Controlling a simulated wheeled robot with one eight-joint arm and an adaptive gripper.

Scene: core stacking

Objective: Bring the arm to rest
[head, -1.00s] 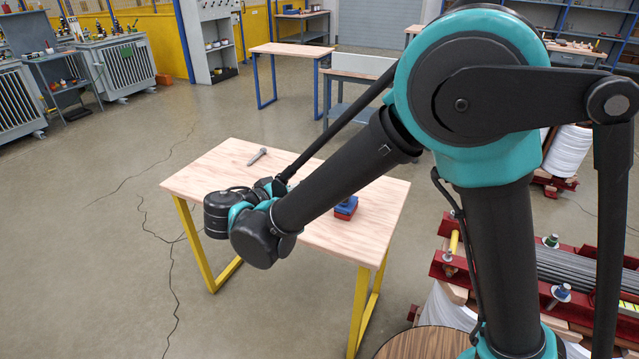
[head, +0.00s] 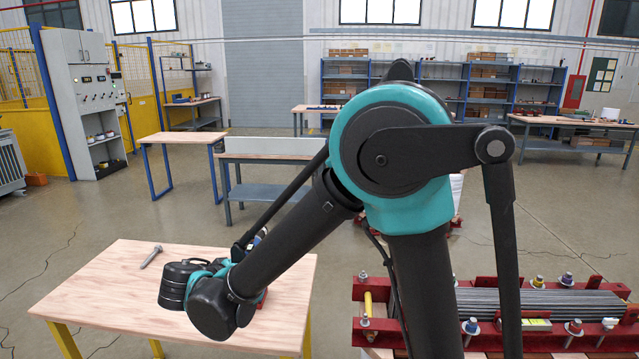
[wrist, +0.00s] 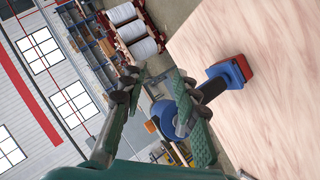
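In the wrist view my gripper (wrist: 158,80) is open, its two green-padded fingers apart with nothing held between them. A stacked piece with a red base and blue block (wrist: 229,73) stands on the pale wooden table top (wrist: 270,110). A dark shaft runs from it to a rounded blue end (wrist: 162,116), partly hidden behind the right finger. In the head view my folded arm hangs over the table (head: 100,285) and hides the fingers. Only slivers of blue and red from the piece show behind the arm there.
A grey bolt-like part (head: 151,257) lies on the table's left side. A red rack with grey bars (head: 545,303) stands at the right. Other benches (head: 265,190) and shelves (head: 440,90) stand farther back. Open floor lies left of the table.

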